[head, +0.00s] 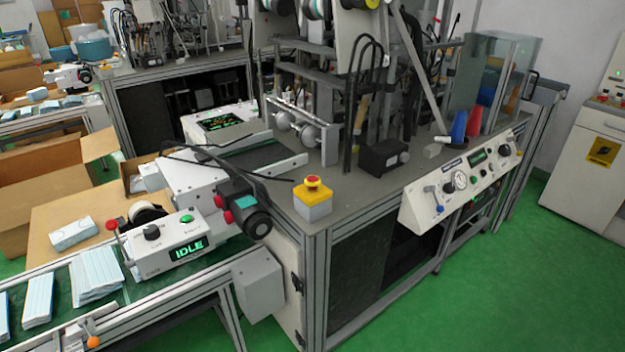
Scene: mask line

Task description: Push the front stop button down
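The stop button (312,182) is a red mushroom cap on a yellow and grey box. The box (313,205) stands on the near corner of the grey machine table. Nothing touches the button, and its top is in plain view. I cannot tell from this distance whether the cap is up or pressed. Neither of my grippers shows in the head view.
Left of the button is a white control unit (180,240) reading "IDLE", with a black motor (243,208) beside it. A sloped gauge panel (465,180) hangs at the table's right edge. Stacked masks (95,275) lie on the conveyor. Green floor (480,290) is free at right.

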